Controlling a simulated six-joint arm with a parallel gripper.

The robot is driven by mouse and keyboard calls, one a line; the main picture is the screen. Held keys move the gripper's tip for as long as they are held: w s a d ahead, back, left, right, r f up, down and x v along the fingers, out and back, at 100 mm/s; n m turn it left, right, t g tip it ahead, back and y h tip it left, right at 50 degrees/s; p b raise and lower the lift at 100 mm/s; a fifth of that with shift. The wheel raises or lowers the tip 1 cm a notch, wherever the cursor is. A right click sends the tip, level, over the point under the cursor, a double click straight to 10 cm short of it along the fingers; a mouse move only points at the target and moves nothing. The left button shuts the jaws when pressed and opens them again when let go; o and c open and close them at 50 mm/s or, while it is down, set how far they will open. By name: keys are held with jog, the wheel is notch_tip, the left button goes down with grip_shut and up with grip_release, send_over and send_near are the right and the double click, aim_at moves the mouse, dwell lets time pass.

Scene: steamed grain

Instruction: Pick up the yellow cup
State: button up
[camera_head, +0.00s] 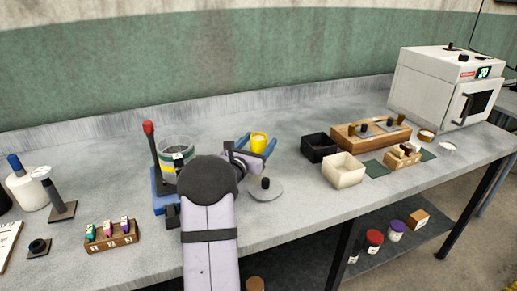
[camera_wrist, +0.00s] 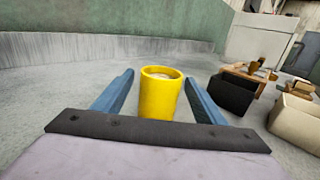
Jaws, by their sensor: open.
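The yellow cup (camera_head: 258,142) stands upright on the grey table, near the middle of the head view. In the wrist view the yellow cup (camera_wrist: 160,95) is centred, with something pale inside it. My gripper (camera_head: 257,146) is open, with its blue fingers on either side of the cup. In the wrist view my gripper (camera_wrist: 162,96) shows a gap between each finger and the cup. The lower part of the cup is hidden behind the dark gripper bar in the wrist view.
A black box (camera_head: 319,147) and a cream box (camera_head: 343,170) stand right of the cup. A grey round lid (camera_head: 266,189) with a dark knob lies in front. The table behind the cup is clear.

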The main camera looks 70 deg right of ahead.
aim_at(261, 138)
jog(key=shift+d, duration=1.65)
grip_shut()
